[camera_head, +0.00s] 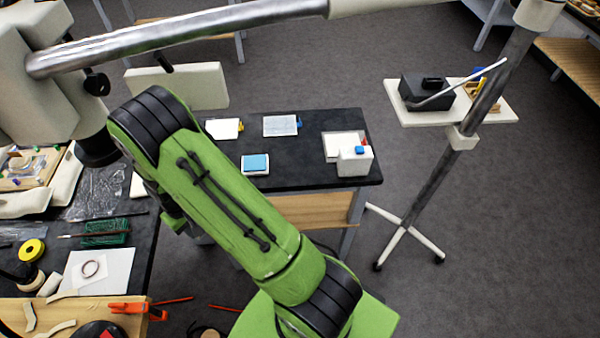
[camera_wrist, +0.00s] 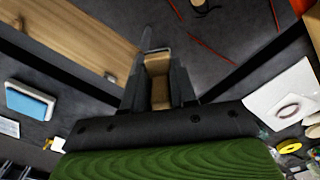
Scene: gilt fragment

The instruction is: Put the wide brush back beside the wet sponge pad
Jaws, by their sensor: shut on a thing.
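The wet sponge pad (camera_head: 255,161) is a blue pad in a white tray on the dark worktable. In the wrist view the blue pad (camera_wrist: 28,101) lies at the left, well apart from my gripper. My gripper (camera_wrist: 158,88) is shut on a tan, flat piece, which looks like the wide brush (camera_wrist: 157,66). Only part of the brush shows between the dark fingers; its bristles cannot be made out. In the head view my green arm covers the gripper and the brush.
The dark worktable (camera_head: 307,160) also bears papers and a white box (camera_head: 352,162) at its right. Bare table shows right of the pad. A cluttered bench (camera_head: 140,240) stands at the left. A stand with a shelf (camera_head: 415,117) is at the right.

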